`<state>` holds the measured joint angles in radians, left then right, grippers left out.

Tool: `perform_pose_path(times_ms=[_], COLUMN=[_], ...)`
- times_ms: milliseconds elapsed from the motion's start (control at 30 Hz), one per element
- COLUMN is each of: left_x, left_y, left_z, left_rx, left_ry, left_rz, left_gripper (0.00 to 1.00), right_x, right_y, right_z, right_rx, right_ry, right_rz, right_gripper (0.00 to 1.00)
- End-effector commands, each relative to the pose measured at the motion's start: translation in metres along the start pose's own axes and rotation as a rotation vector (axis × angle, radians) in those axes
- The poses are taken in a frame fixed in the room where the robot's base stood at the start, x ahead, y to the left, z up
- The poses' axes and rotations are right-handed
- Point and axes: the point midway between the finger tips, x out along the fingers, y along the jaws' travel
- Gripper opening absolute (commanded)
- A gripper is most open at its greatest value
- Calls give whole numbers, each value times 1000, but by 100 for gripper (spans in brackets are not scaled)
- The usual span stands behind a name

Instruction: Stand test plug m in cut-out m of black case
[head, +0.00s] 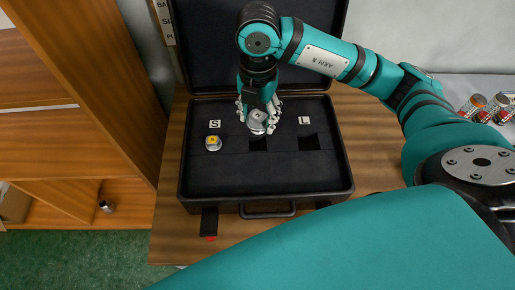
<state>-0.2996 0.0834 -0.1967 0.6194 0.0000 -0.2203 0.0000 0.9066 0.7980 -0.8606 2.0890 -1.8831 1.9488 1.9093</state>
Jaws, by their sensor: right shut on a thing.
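The black case (268,184) lies open on a wooden bench with its lid raised at the back. Its foam bears the labels S (214,124) and L (304,120). The middle label is hidden by my right gripper. A plug with a yellow centre (213,143) sits below S. The middle cut-out, cut-out m (258,145), and the cut-out below L (308,143) show as dark, empty squares. My right gripper (257,120) is shut on a grey round-topped plug, test plug m (257,127), just behind cut-out m. Whether the plug touches the foam cannot be told. My left gripper is out of view.
The raised lid (210,50) stands close behind my right gripper. A black item with a red end (209,222) is at the case's front left. Several jars (480,105) stand at the far right. A wooden cabinet (100,80) rises at the left.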

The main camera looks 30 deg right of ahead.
Motion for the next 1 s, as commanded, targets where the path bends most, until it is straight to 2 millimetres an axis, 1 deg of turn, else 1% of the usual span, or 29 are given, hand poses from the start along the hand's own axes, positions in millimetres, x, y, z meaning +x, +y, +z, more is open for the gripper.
perform_pose_path(times_ms=[33,100,200,300,400,467,533,733,933,1000], left_x=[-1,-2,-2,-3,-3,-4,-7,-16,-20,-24], left_y=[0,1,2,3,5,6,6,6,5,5], left_z=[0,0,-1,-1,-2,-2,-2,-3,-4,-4], left_rx=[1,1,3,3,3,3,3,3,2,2], left_ry=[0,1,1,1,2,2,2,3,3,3], left_rz=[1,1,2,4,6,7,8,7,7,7], left_gripper=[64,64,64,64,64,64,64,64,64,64], right_x=[-2,-3,-4,-4,-4,-2,7,43,64,74], right_y=[1,2,2,3,3,3,3,2,3,2], right_z=[2,3,5,7,8,8,8,7,7,8], right_rx=[120,291,497,648,741,771,788,789,788,788], right_ry=[0,0,1,1,1,2,3,2,2,1], right_rz=[1,0,0,-1,-1,-3,-7,-7,-5,-6], right_gripper=[9,9,9,9,9,9,9,9,9,9])
